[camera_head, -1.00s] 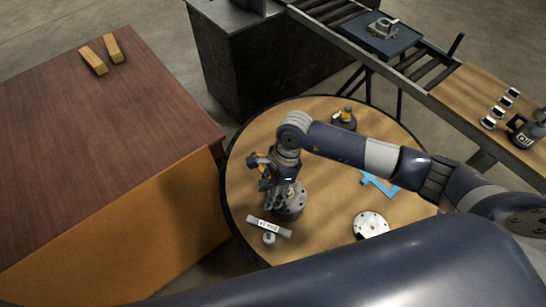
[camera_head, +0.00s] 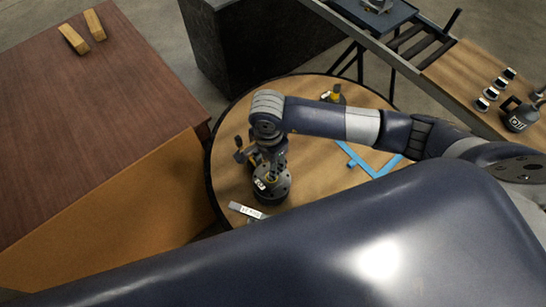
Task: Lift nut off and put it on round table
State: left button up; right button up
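The round table (camera_head: 315,175) is wooden with a dark rim, in the middle of the head view. A dark cylindrical part with a grey, holed flange top (camera_head: 276,187) stands on its left side. My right gripper (camera_head: 258,170) points down at this part, overlapping its upper left in the picture. Its fingers are small and dark against the part, so I cannot tell whether they are open, shut or touching it. I cannot make out the nut clearly; it may be hidden by the gripper. My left gripper is not in view.
A grey labelled strip (camera_head: 247,211) lies at the table's near left. A blue angled piece (camera_head: 372,163) and a yellow-topped item (camera_head: 336,93) are also on it. A brown cabinet (camera_head: 95,120) stands left. My dark blue body part covers the near side.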

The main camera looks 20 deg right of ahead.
jog(key=f+b, duration=0.1)
jog(key=f, duration=0.1)
jog(key=f+b, duration=0.1)
jog(key=f, duration=0.1)
jog(key=f+b, duration=0.2)
jog(key=shift+w+d+f, duration=0.15)
jog(key=shift+d+f, duration=0.2)
jog(key=shift+d, duration=0.05)
jog(key=shift+f+b, duration=0.55)
jog(key=shift+f, duration=0.05)
grip_shut()
